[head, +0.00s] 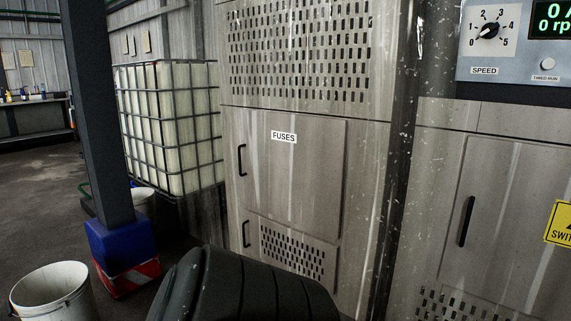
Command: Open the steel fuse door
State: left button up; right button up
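The steel fuse door (296,181) is a stained grey panel with a white FUSES label (284,137) near its top. It sits flush and closed in the cabinet. Its black bar handle (242,160) is upright on the left edge. Below it is a smaller vented panel (293,254) with its own black handle (246,233). A black part of my own body covers the bottom middle of the view and hides the lower cabinet. No gripper shows, and nothing touches the door.
A caged white tank (172,125) stands left of the cabinet. A dark post (95,110) with a blue base (122,244) and a white bucket (53,293) stand farther left. A speed control panel (513,45) and another handled door (507,210) are at the right.

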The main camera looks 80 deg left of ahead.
aim_at(291, 167)
jog(key=u, duration=2.6)
jog(key=i+j+z, duration=0.35)
jog(key=i+j, duration=0.2)
jog(key=i, duration=0.1)
